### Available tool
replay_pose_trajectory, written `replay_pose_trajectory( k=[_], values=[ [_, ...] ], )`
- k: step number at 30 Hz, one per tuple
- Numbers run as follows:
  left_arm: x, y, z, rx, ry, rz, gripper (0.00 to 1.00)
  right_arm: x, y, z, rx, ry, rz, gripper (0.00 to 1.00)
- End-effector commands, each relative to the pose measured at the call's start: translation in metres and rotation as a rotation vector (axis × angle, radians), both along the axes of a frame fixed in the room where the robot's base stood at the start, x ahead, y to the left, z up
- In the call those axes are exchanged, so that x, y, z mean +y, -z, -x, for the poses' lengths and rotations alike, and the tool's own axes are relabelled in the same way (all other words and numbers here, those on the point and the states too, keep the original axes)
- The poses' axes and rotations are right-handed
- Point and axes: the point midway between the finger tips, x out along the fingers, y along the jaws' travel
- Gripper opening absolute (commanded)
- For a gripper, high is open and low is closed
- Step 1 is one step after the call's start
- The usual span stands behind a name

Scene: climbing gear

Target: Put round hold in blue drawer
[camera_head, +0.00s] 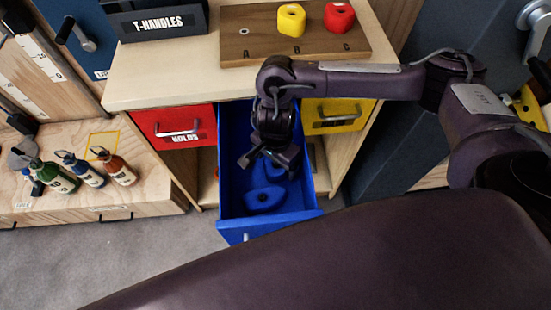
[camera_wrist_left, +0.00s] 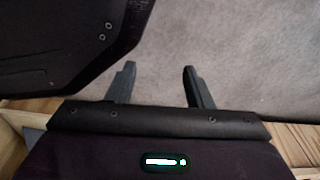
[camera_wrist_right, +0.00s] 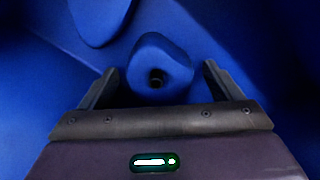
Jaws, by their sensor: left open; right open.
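The blue drawer (camera_head: 229,182) is pulled open below the worktop. My right gripper (camera_head: 267,160) is inside or just above it, fingers pointing down and open. In the right wrist view, a blue rounded hold (camera_wrist_right: 160,62) with a dark bolt hole sits between the open fingers (camera_wrist_right: 158,85), with gaps at both sides. Another blue piece (camera_wrist_right: 98,18) lies at the top left there. In the head view a blue hold (camera_head: 264,199) lies on the drawer floor, and more blue behind it is partly hidden by my gripper. My left gripper (camera_wrist_left: 160,85) is open and empty over grey carpet.
A wooden board (camera_head: 240,48) on the worktop holds a yellow hold (camera_head: 291,20) at B and a red hold (camera_head: 339,16) at C; A is bare. Red (camera_head: 170,125) and yellow (camera_head: 333,116) drawers flank the blue one, shut. Bottles (camera_head: 55,177) stand on the left.

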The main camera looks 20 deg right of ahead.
Motion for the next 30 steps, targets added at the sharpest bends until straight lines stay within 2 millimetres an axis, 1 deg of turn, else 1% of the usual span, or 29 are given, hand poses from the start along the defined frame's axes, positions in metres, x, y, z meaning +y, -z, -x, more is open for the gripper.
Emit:
replay_pose_trajectory(
  k=[3,5,6,15,19,24,30],
  values=[
    [0.0,-0.004,0.0,-0.003,0.0,0.001,0.47,0.0,-0.004,0.0,0.0,0.0,0.0,0.85],
    [0.002,-0.001,0.008,0.004,0.001,-0.002,0.47,0.0,-0.012,-0.001,-0.004,-0.002,0.0,0.85],
    [0.004,0.001,0.016,0.011,0.002,-0.003,0.47,0.0,-0.019,-0.002,-0.005,-0.002,0.001,0.85],
    [0.012,0.005,0.06,0.03,0.007,-0.006,0.47,-0.001,-0.084,-0.002,-0.005,-0.002,0.002,0.85],
    [0.015,0.006,0.073,0.035,0.009,-0.006,0.47,0.0,-0.105,-0.001,-0.005,-0.001,0.002,0.85],
    [0.016,0.006,0.081,0.038,0.01,-0.007,0.47,0.0,-0.12,-0.001,-0.002,0.0,0.0,0.85],
    [0.017,0.007,0.083,0.037,0.011,-0.007,0.47,0.0,-0.123,0.0,0.001,0.0,0.0,0.85]
  ],
)
